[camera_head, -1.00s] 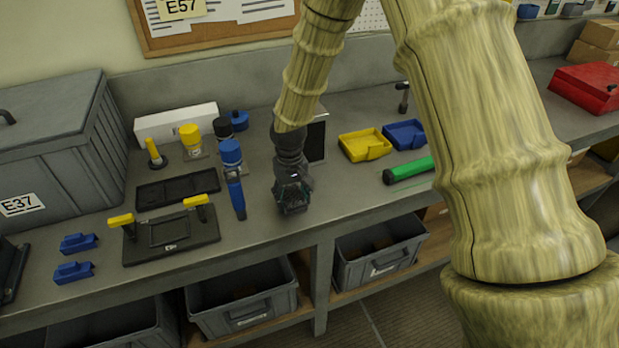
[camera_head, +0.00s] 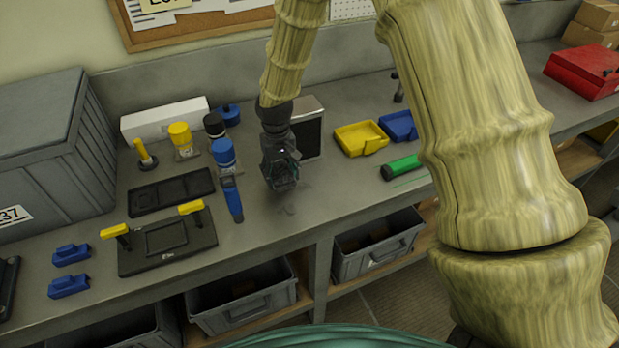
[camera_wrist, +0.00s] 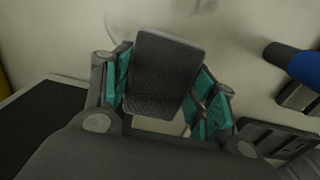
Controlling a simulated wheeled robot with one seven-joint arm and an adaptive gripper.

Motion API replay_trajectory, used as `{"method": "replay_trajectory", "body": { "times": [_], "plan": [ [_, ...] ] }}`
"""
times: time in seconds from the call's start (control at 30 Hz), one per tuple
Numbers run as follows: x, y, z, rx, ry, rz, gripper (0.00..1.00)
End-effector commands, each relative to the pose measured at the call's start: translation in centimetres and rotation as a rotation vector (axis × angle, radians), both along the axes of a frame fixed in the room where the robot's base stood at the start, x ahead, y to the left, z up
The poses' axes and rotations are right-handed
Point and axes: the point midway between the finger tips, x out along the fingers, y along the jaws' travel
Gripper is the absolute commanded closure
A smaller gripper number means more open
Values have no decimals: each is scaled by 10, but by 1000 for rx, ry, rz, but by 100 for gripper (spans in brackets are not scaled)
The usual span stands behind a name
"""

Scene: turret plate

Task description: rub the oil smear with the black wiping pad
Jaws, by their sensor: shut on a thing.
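My gripper (camera_head: 282,178) is low over the bench, in front of a grey box with a dark face. In the wrist view its teal-lined fingers are shut on the black wiping pad (camera_wrist: 162,75), a dark textured block held between them. In the head view the pad cannot be told apart from the dark gripper. A faint dark smear (camera_head: 288,209) shows on the grey bench top just in front of the gripper. I cannot tell whether the pad touches the bench.
The grey box (camera_head: 309,132) stands close behind. A yellow tray (camera_head: 360,138) and green cylinder (camera_head: 401,167) lie to the right.

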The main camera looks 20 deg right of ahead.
Motion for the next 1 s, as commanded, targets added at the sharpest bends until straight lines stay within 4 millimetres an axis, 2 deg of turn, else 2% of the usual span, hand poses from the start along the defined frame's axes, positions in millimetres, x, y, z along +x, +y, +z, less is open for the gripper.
{"method": "replay_trajectory", "body": {
  "times": [0.03,0.5,1.0],
  "plan": [
    [0,-1,9,0,-1,-1,77],
    [0,-2,48,0,-1,-3,77],
    [0,-2,51,0,-1,-2,77]
  ]
}}
